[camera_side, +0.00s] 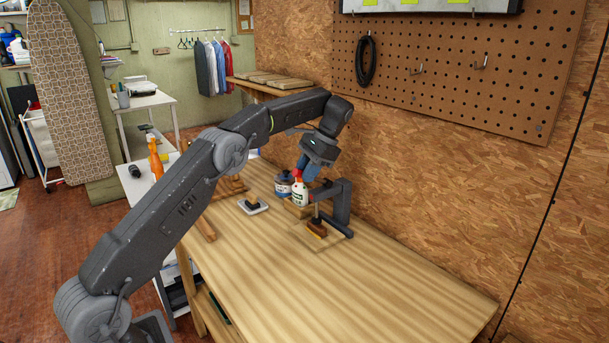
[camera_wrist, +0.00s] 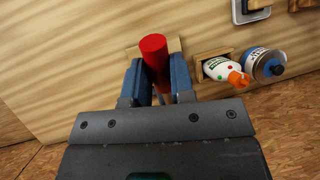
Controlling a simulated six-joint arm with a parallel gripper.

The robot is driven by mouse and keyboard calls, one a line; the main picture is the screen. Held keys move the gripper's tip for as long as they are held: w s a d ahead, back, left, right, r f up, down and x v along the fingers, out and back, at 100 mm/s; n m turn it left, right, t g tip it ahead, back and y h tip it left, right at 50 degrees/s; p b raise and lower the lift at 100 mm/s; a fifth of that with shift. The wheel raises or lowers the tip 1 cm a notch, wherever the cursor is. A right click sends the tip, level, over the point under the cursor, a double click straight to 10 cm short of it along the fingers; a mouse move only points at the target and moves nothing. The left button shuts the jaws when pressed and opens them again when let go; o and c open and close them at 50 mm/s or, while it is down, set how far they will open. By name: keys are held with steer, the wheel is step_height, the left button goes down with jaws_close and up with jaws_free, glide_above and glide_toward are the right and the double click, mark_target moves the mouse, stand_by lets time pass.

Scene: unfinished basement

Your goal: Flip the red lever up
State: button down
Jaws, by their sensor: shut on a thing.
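The red lever (camera_wrist: 154,48) shows in the wrist view as a round red handle between the two blue fingers of my gripper (camera_wrist: 158,62). My gripper is shut on it, with the handle's rounded end sticking out past the fingers. In the side view my gripper (camera_side: 307,171) points down over the far part of the workbench, beside a dark grey upright bracket (camera_side: 342,202). The lever's lower part and pivot are mostly hidden by my gripper in the wrist view.
A white bottle with an orange nozzle (camera_wrist: 219,68) and a blue-grey can (camera_wrist: 263,62) stand close beside the lever, the bottle in a wooden box. A small pale tray (camera_side: 253,207) lies left of them. The near workbench (camera_side: 350,285) is clear; a chipboard wall (camera_side: 440,165) rises behind.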

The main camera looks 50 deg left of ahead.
stand_by(0.3)
steer(key=c, duration=1)
jaws_free()
steer(key=shift+o, duration=0.2)
